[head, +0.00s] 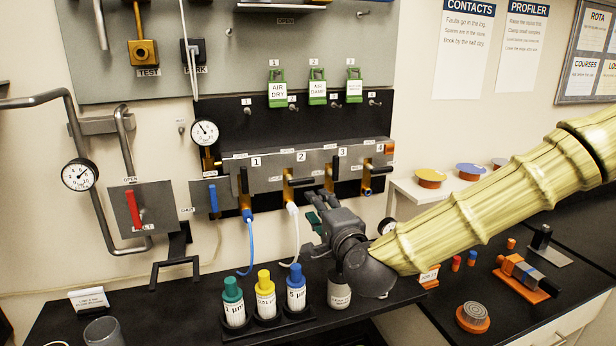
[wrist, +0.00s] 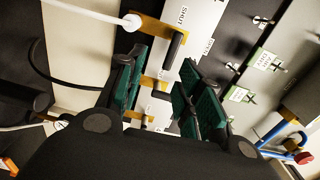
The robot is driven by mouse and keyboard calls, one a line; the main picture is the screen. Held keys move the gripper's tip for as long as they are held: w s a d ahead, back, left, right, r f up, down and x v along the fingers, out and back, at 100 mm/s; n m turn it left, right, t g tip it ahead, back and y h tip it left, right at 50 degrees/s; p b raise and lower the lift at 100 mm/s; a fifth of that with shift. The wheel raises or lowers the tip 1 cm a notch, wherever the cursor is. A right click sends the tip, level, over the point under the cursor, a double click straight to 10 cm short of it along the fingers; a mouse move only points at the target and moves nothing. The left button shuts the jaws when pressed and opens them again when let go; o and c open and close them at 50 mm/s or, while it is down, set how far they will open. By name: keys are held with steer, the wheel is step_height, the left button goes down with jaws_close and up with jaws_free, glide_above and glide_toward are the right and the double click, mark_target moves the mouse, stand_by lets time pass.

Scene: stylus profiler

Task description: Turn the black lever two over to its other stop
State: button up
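Black lever two (head: 301,182) is on the brass valve under the label 2 on the grey manifold. It lies roughly level, its handle pointing right. A white hose hangs from this valve. In the wrist view the lever (wrist: 175,49) shows above the fingertips, beside the white hose end and a SHUT label. My gripper (head: 320,208) is below and right of lever two, in front of the lower part of valve three. Its green-padded fingers (wrist: 160,88) are apart, with a brass valve body visible behind the gap. Nothing is seen held, and lever two is not between the fingers.
Lever one (head: 244,180) and lever three (head: 337,169) stand upright; lever four (head: 379,170) lies level. Green tags (head: 317,88) hang above. Capped bottles (head: 265,293) stand on the black bench below. A red lever (head: 133,209) is at left.

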mark_target(307, 182)
steer(key=shift+t, duration=0.3)
steer(key=p+x, duration=0.1)
steer(key=x, duration=0.2)
steer(key=r+p+x, duration=0.1)
steer(key=x, duration=0.2)
steer(key=p+x, duration=0.2)
steer(key=x, duration=0.1)
steer(key=shift+w+d+r, duration=0.2)
steer(key=shift+d+r, duration=0.1)
steer(key=shift+r, duration=0.1)
steer(key=shift+p+x, duration=0.35)
steer(key=shift+x, duration=0.6)
steer(key=shift+f, duration=0.1)
steer(key=shift+c, duration=0.4)
jaws_close()
